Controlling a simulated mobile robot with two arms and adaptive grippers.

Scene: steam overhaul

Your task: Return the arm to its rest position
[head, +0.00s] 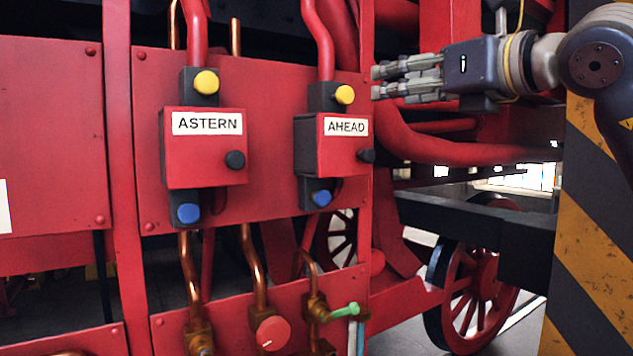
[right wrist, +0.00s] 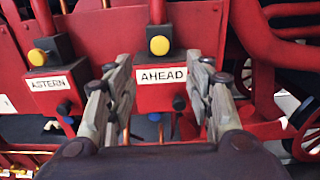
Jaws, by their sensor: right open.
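My right gripper (head: 376,84) is at the upper right of the head view, its arm coming in from the right edge. Its fingers are apart and empty, pointing left toward the red panel. In the right wrist view its two fingers (right wrist: 158,95) stand on either side of the AHEAD box (right wrist: 162,98), with no contact visible. In the head view the AHEAD box (head: 342,156) is below and left of the fingertips. My left gripper is not in view.
The ASTERN box (head: 205,152) is on the panel further left. Red pipes (head: 440,145) run below the gripper. A striped post (head: 595,230) stands at the right under my arm. Copper pipes, a red round knob (head: 272,333) and a green lever (head: 345,310) are lower down.

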